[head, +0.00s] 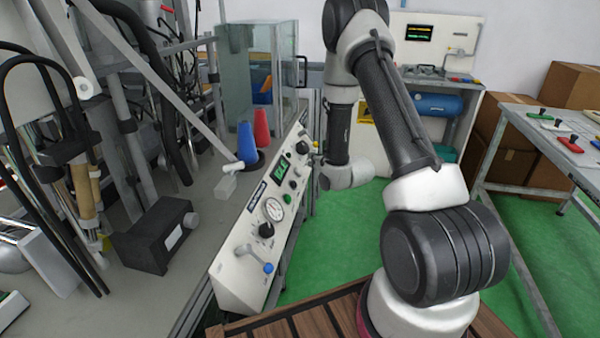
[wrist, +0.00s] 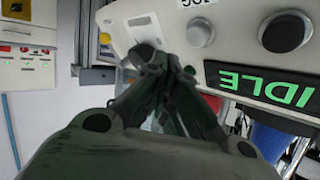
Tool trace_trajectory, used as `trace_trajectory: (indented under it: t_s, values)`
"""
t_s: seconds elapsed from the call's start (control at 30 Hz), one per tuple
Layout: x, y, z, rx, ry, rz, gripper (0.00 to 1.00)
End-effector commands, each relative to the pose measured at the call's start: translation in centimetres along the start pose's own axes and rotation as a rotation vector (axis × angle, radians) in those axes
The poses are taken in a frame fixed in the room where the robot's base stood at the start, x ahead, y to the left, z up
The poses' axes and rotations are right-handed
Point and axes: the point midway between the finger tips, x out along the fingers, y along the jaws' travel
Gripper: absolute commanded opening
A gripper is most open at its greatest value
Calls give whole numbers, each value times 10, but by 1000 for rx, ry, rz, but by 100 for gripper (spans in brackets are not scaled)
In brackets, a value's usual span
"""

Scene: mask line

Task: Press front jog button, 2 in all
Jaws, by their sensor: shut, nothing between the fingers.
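A sloped white control panel (head: 240,255) runs along the bench edge in the head view, with a green display (head: 280,170). In the wrist view the display (wrist: 262,85) reads IDLE, upside down. In the head view my gripper is mostly hidden beside the panel's far end.
The panel also carries a gauge (head: 272,209), a black knob (head: 266,230) and a blue-balled lever (head: 268,268). Blue (head: 247,143) and red (head: 261,128) cones stand behind it. A table (head: 520,190) is at right. Green floor between is clear.

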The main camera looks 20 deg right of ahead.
Motion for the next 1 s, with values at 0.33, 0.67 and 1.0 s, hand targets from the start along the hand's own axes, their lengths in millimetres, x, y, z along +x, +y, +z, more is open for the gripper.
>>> trace_trajectory:
  t_s: [0.33, 0.67, 1.0]
  values:
    - [18, -13, 13, 0, 0, -1, 0]
    - [19, -14, 13, 0, 0, -1, 0]
    - [19, -13, 13, 0, 0, 0, 0]
